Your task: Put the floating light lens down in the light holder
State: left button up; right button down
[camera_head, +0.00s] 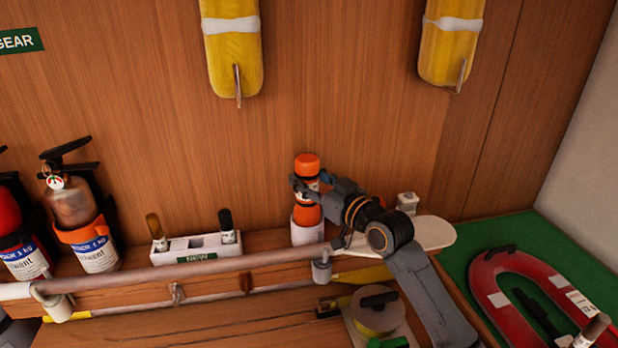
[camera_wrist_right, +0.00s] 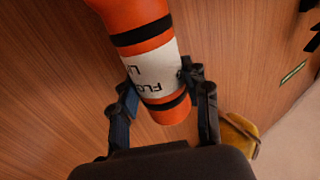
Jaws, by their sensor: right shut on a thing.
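The floating light (camera_head: 306,164) is an orange cylinder with black bands and a white label. My right gripper (camera_head: 309,186) is shut around its middle and holds it about upright. In the right wrist view the floating light (camera_wrist_right: 152,48) lies between the two fingers, with its label lettering upside down. The white light holder (camera_head: 307,233) is directly below, and the orange lower end shows at its mouth. I cannot tell whether that end is inside the holder or just above it. The lens is not clearly visible. My left gripper is not in view.
A white rack (camera_head: 192,252) marked NEW, with two upright sticks, stands left of the holder. A pale rail (camera_head: 200,271) runs in front. Fire extinguishers (camera_head: 88,222) stand at the far left. A red horseshoe buoy (camera_head: 497,300) lies on green at the right.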

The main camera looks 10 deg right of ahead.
jog(key=shift+r, duration=0.1)
jog(key=c, duration=0.6)
grip_release()
jog(key=shift+f, duration=0.2)
jog(key=shift+s, duration=0.15)
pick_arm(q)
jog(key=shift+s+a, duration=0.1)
pick_arm(e)
jog(key=v, duration=1.2)
jog(key=shift+r, duration=0.1)
